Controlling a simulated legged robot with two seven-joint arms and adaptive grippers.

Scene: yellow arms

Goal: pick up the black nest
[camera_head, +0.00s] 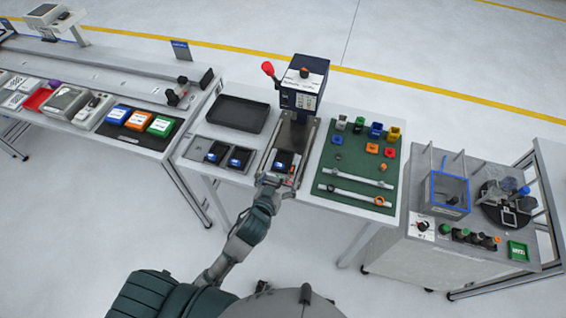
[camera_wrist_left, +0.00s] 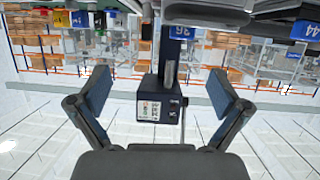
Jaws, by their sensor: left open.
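A small black block (camera_head: 284,162), which I take to be the black nest, sits on the metal base of the press, below its head (camera_head: 303,85). My left gripper (camera_head: 275,183) is at the front edge of the press, just in front of the block. The left wrist view shows its two fingers spread wide (camera_wrist_left: 160,92) with nothing held between them. The press's dark box with a white label (camera_wrist_left: 160,105) shows beyond the fingers. The block cannot be made out in the wrist view. My right gripper is not in view.
Left of the press are an empty black tray (camera_head: 238,113) and a grey tray (camera_head: 205,163) with two black-and-blue pieces. Right is a green mat (camera_head: 352,155) with coloured blocks and two pale rails. The press has a red-knobbed lever (camera_head: 268,69).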

